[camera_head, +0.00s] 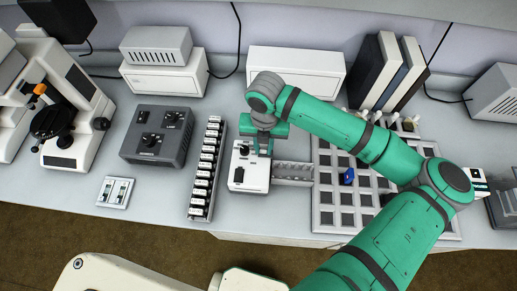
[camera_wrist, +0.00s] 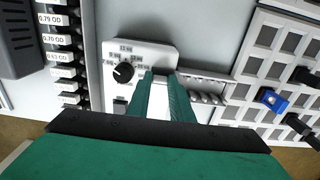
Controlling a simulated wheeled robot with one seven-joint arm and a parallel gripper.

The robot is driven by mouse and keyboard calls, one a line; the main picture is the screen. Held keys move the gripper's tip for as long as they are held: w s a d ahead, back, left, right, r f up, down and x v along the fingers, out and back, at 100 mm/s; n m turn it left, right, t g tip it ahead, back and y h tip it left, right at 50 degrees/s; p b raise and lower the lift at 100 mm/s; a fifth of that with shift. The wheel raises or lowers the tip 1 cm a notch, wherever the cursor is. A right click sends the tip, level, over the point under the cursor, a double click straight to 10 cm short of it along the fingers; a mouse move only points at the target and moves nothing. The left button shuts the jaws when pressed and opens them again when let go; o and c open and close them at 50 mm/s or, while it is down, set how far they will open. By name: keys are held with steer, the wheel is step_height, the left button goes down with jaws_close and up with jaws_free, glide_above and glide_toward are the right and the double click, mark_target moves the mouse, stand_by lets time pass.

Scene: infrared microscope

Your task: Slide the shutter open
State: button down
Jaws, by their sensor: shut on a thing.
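A white shutter box (camera_head: 249,177) stands on the bench left of the tray of square cells. Its black dial with printed marks shows on its top in the wrist view (camera_wrist: 124,72). My gripper (camera_head: 264,150) reaches down at the right side of this box. In the wrist view, its green fingers (camera_wrist: 161,78) are close together at the box's right edge, with a narrow pale strip between them. They are shut on the shutter's sliding part, which is mostly hidden by the fingers. A grey rail (camera_head: 293,171) runs right from the box toward the tray.
A rack of labelled filters (camera_head: 207,168) stands close left of the box. The cell tray (camera_head: 328,217) lies right, with a blue piece (camera_head: 347,176) in it. A grey control unit (camera_head: 158,135) and a small switch plate (camera_head: 115,192) are farther left. White cases stand behind.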

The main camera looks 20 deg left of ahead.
steer(key=shift+w, duration=0.2)
steer(key=c, duration=1.6)
jaws_free()
steer(key=shift+o, duration=0.2)
step_height(320, 180, up, 11)
